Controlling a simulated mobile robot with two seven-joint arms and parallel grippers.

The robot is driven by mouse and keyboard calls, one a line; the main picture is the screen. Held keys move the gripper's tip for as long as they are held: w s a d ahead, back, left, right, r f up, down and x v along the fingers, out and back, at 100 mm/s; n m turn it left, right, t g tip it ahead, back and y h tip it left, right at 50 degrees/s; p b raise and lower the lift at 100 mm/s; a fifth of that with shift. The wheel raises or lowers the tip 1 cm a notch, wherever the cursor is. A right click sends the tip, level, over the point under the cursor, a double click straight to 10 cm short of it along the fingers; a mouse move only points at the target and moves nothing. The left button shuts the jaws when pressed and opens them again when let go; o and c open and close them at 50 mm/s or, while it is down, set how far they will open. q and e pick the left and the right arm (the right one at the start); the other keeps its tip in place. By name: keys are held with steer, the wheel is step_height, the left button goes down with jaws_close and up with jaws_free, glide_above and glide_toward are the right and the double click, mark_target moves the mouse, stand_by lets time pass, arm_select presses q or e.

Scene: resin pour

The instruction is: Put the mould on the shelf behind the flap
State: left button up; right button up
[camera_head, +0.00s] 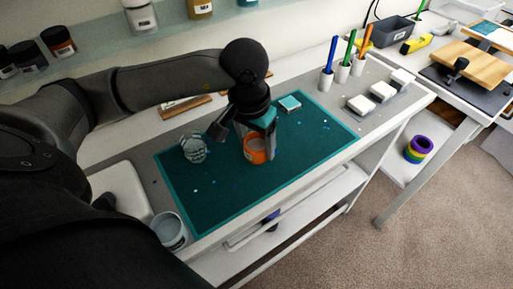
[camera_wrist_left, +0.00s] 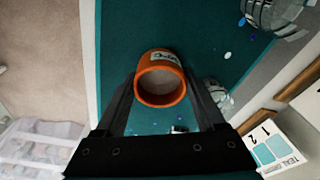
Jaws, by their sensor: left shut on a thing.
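My left gripper (camera_head: 258,138) points down over the teal mat and is shut on an orange round cup-like piece (camera_head: 256,151), which may be the mould. In the left wrist view this orange piece (camera_wrist_left: 161,82) sits between the two fingers, has a pale label on its side and a pale inside. I cannot tell whether it touches the mat. Below the table's front edge are a white lower shelf (camera_head: 318,200) and a pale bar or panel (camera_head: 253,229), which may be the flap. My right gripper is not in view.
A clear ribbed cup (camera_head: 193,148) stands left on the teal mat (camera_head: 215,200). A pale bucket (camera_head: 169,229) stands at the front left corner. Pens in cups and white blocks (camera_head: 383,91) are at right. The mat's front is mostly clear.

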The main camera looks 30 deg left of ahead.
arm_select(q)
steer(key=shift+f, duration=0.85)
steer(key=shift+f+b, duration=0.2)
steer(key=shift+b, duration=0.1)
steer(key=o, duration=1.4)
steer(key=shift+r, duration=0.15)
